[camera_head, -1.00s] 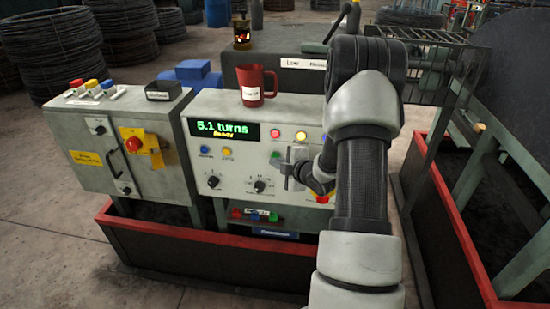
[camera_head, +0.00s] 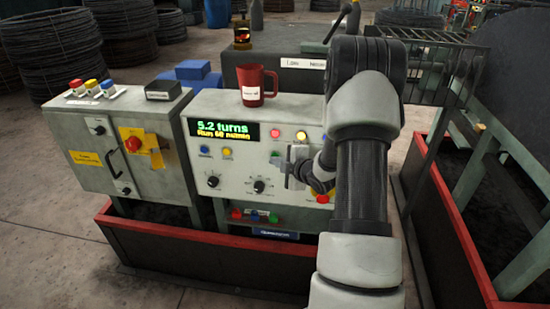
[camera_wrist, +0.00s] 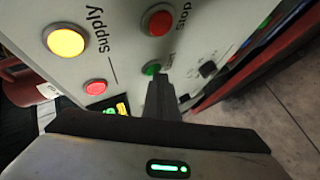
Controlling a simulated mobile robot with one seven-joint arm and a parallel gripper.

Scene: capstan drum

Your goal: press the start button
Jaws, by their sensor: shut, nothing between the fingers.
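The control panel (camera_head: 236,173) is a pale box with a dark display (camera_head: 227,132) reading "5.2 turns" and a yellow line beginning "Run 60". The green start button (camera_wrist: 152,69) shows at the fingertips in the wrist view, partly covered by them; its printed label is partly hidden. In the head view a small green spot of it shows (camera_head: 275,154). My gripper (camera_wrist: 162,78) is shut and empty, its tips over the edge of the green button. I cannot tell whether they still press it.
A red button (camera_wrist: 158,20) sits beside the green one. Yellow (camera_wrist: 66,41) and red (camera_wrist: 95,87) lamps are near. A red mug (camera_head: 252,94) stands on the panel top. A grey cabinet (camera_head: 150,165) stands left. A red-edged barrier (camera_head: 160,229) runs in front.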

